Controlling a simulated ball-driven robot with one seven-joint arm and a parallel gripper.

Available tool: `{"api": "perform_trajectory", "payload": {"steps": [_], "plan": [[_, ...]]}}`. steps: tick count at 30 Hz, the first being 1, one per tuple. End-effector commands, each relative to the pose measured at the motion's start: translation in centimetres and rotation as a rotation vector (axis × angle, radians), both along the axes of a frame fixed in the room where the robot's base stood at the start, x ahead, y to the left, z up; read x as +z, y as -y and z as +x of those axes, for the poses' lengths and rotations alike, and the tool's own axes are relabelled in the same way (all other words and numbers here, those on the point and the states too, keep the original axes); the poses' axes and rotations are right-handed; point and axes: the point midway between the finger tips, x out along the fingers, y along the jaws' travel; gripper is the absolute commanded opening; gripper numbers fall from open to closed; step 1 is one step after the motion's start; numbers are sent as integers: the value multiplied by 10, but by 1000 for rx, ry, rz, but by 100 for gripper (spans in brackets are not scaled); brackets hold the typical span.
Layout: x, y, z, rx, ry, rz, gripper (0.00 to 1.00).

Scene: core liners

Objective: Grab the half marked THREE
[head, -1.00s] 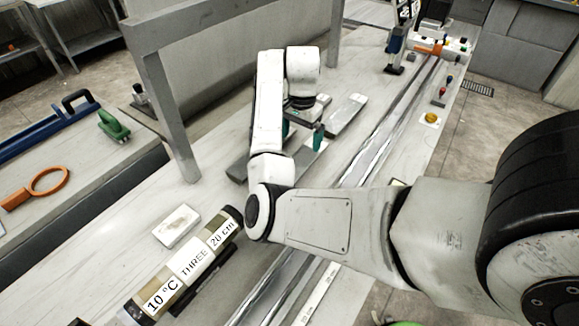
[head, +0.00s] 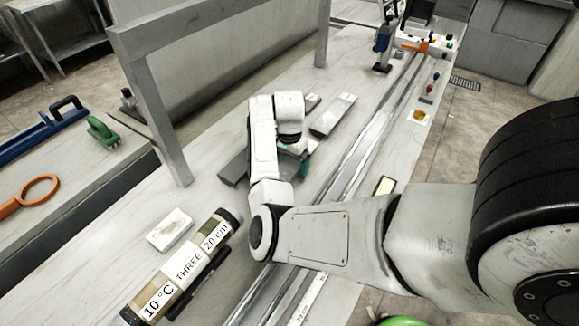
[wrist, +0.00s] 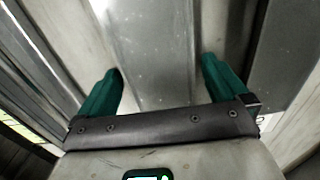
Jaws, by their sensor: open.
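The core half marked THREE (head: 187,265) lies on the bench at the lower left of the head view. It is a long dark and tan cylinder-like piece with white labels reading 10 °C, THREE and 20 cm. My gripper (wrist: 160,85) is open, its two green fingers apart, with nothing between them. In the head view one green fingertip (head: 305,166) shows beyond my bent arm, well up the bench from the THREE half. The wrist view shows only grey metal and pale bench surface beneath the fingers; the THREE half is not in it.
A small white block (head: 169,230) lies beside the THREE half. Grey bars (head: 333,115) lie near my gripper. A grey frame post (head: 160,130) stands at the bench's left side. Metal rails (head: 375,135) run along the bench.

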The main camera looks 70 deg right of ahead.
Motion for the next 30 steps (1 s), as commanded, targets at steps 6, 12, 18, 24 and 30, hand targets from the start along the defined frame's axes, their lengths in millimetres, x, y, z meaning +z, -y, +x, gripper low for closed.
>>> {"api": "perform_trajectory", "payload": {"steps": [6,12,18,24,30], "plan": [[0,0,0,0,0,0,94],[0,0,0,0,0,0,75],[1,0,0,0,0,0,56],[1,0,0,0,0,0,37],[1,0,0,0,0,0,18]]}}
